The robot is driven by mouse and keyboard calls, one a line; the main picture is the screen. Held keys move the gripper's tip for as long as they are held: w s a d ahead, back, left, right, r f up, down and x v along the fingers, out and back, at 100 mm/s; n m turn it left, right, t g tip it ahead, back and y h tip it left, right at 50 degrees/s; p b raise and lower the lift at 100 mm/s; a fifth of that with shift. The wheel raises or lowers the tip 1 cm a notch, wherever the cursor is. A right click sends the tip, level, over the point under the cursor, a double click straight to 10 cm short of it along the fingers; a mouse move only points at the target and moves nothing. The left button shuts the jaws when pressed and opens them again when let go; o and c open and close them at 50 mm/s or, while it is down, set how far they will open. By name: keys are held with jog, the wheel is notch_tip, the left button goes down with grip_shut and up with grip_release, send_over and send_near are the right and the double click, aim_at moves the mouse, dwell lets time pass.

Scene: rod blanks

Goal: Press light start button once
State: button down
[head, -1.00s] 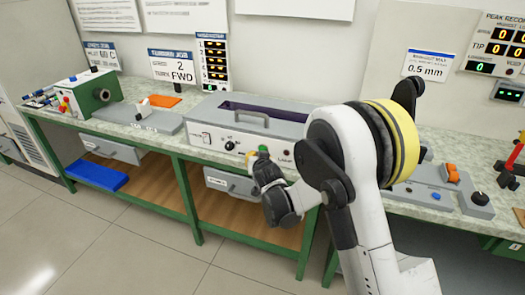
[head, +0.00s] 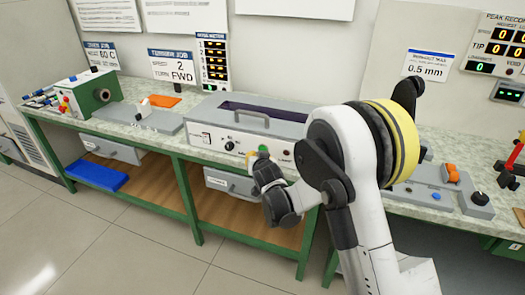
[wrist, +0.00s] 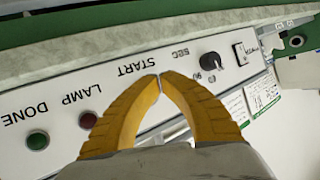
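The grey-white lamp unit (head: 215,112) with a handle on top stands on the bench in the head view. A green button (head: 263,149) shows on its front panel, just beside my gripper. My gripper (wrist: 159,78) has yellow fingers with their tips together, empty, in front of the panel. In the wrist view the panel (wrist: 55,75) appears upside down, and the fingertips lie just below the START lettering. The start button is hidden behind the fingers there. I cannot tell whether the tips touch it.
In the wrist view a dark red lamp (wrist: 87,120) and a green light (wrist: 38,140) sit left of my fingers; a black knob (wrist: 212,61) and a rocker switch (wrist: 244,51) sit right. A drawer (head: 230,182) hangs under the bench.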

jog(key=shift+w+d, duration=0.15)
jog(key=shift+w, duration=0.25)
jog(key=shift+w+d, duration=0.1)
jog(key=shift+w, duration=0.25)
dwell(0.7)
jog(key=shift+s, duration=0.15)
jog(key=shift+s+a, duration=0.3)
jog(key=shift+s, duration=0.3)
jog(key=s, duration=0.1)
jog(key=s+a, duration=0.1)
jog(key=s, duration=0.2)
jog(key=shift+s+a, duration=0.3)
jog(key=shift+s, duration=0.1)
dwell(0.6)
